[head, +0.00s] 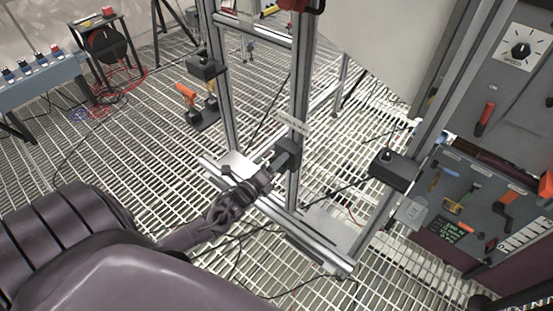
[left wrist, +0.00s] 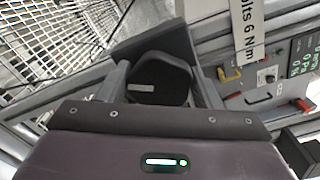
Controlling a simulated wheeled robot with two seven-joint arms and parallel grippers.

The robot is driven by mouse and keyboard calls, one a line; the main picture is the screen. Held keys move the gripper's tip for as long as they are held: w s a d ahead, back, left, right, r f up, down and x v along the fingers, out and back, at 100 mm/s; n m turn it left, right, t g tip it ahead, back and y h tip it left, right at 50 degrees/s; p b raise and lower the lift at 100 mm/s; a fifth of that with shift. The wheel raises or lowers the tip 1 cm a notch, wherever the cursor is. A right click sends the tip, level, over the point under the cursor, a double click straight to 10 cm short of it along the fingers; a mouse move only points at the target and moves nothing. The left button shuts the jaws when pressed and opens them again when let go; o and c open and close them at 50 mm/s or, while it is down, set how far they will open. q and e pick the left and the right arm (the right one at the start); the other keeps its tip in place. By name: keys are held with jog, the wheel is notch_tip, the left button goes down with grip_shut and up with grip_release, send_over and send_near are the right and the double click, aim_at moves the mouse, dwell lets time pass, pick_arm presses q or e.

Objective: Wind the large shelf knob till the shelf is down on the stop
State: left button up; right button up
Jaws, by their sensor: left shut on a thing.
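My left gripper (head: 279,161) reaches in from the left to a dark block (head: 290,150) on the upright of a metal frame. In the left wrist view a black rounded knob (left wrist: 158,80) with a white mark sits between the two grey fingers, and the gripper is shut on it. A dark plate (left wrist: 160,38) stands behind the knob. In the head view the gripper mostly hides the knob. I cannot clearly make out the shelf or its stop. My right gripper is not in view.
The aluminium frame (head: 299,90) stands on a grated floor (head: 150,150). A dark box (head: 394,170) is on the right post, beside a tool panel (head: 470,200). An orange-handled tool (head: 186,91) is at the left post. A bench (head: 35,80) stands far left. Cables cross the floor.

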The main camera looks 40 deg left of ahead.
pick_arm(q)
jog(key=n, duration=0.3)
jog(key=shift+p, duration=0.3)
jog(key=n+p, duration=0.1)
jog(key=n, duration=0.4)
jog(key=shift+f, duration=0.15)
jog(key=n+p, duration=0.1)
jog(key=n, duration=0.7)
jog(key=shift+f+n+p, duration=0.1)
jog(key=shift+n+p, duration=0.2)
jog(key=n, duration=0.3)
jog(key=shift+d+n+p, duration=0.1)
jog(key=shift+n+p, duration=0.2)
jog(key=n, duration=0.3)
jog(key=shift+d+n+p, duration=0.1)
jog(key=shift+n+p, duration=0.2)
jog(key=shift+p, duration=0.05)
jog(key=n+p, duration=0.1)
jog(key=n, duration=0.3)
jog(key=shift+s, duration=0.1)
jog(key=shift+d+f+n+p, duration=0.15)
jog(key=shift+n+p, duration=0.15)
jog(key=shift+n, duration=1.6)
